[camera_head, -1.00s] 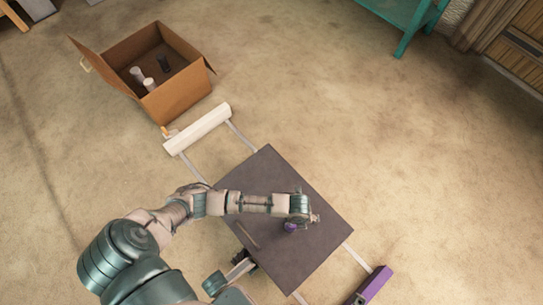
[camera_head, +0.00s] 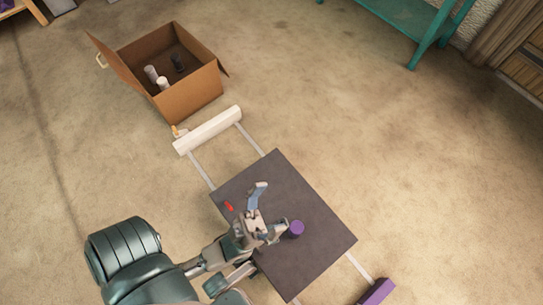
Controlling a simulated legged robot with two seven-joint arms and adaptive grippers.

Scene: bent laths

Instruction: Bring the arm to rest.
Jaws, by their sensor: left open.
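My left gripper (camera_head: 274,204) is over the dark table board, its two fingers spread wide with nothing between them. My left arm comes in from the lower left and is bent. A purple cylinder (camera_head: 296,229) stands on the dark board (camera_head: 310,260), just right of the lower finger. I cannot tell whether that finger touches it. A small red piece (camera_head: 229,206) lies near the board's left edge. My right gripper is not in view.
A white bar (camera_head: 208,131) and a purple bar (camera_head: 377,292) lie beyond opposite ends of the board, joined to it by pale strips. An open cardboard box (camera_head: 190,95) holds white and dark cylinders. A teal bench (camera_head: 425,25) stands at the top right. The floor right is clear.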

